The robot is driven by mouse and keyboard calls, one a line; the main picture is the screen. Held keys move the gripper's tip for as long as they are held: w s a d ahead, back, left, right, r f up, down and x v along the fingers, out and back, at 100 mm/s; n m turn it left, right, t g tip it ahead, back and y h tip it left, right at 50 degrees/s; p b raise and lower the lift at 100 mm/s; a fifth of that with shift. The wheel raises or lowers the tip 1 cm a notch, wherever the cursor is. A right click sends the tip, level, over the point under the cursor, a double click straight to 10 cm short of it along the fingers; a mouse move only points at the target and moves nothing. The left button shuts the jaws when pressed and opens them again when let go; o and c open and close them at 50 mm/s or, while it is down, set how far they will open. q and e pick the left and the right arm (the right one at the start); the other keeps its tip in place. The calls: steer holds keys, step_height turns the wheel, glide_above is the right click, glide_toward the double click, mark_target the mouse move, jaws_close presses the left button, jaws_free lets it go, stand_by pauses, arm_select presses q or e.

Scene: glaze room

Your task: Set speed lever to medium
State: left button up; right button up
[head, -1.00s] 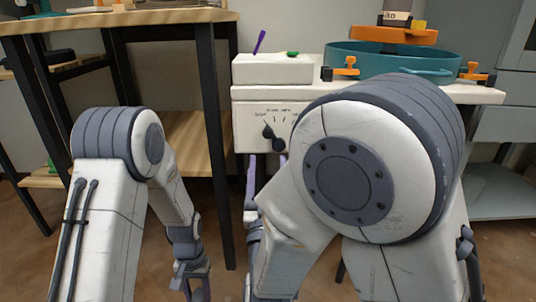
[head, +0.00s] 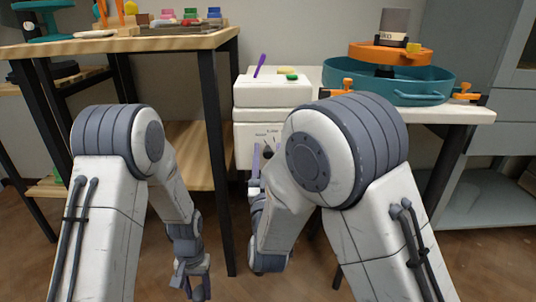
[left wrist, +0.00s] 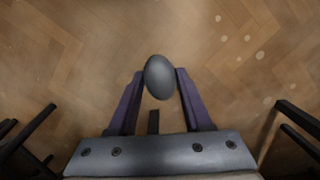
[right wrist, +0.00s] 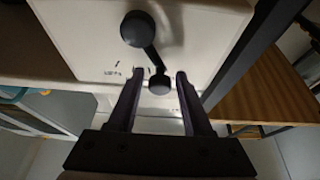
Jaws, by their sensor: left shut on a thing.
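The speed lever (right wrist: 150,55) is black, on the cream front of a white machine (head: 272,92). The right wrist view shows a large round end and a smaller knob (right wrist: 160,84). My right gripper (right wrist: 160,76) is open, its purple fingers on either side of the small knob with gaps showing. Printed marks lie beside the lever, but I cannot read which one it points to. In the head view my right forearm hides part of the panel. My left gripper (left wrist: 160,75) is shut on a grey egg-shaped thing (left wrist: 159,77), low above the floor.
A wooden table (head: 130,42) with a black leg stands left of the machine. A teal basin (head: 400,92) with orange clamps stands to its right on a white top. A purple stick (head: 260,64) stands on the machine. The wooden floor below my left gripper is clear.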

jaws_close()
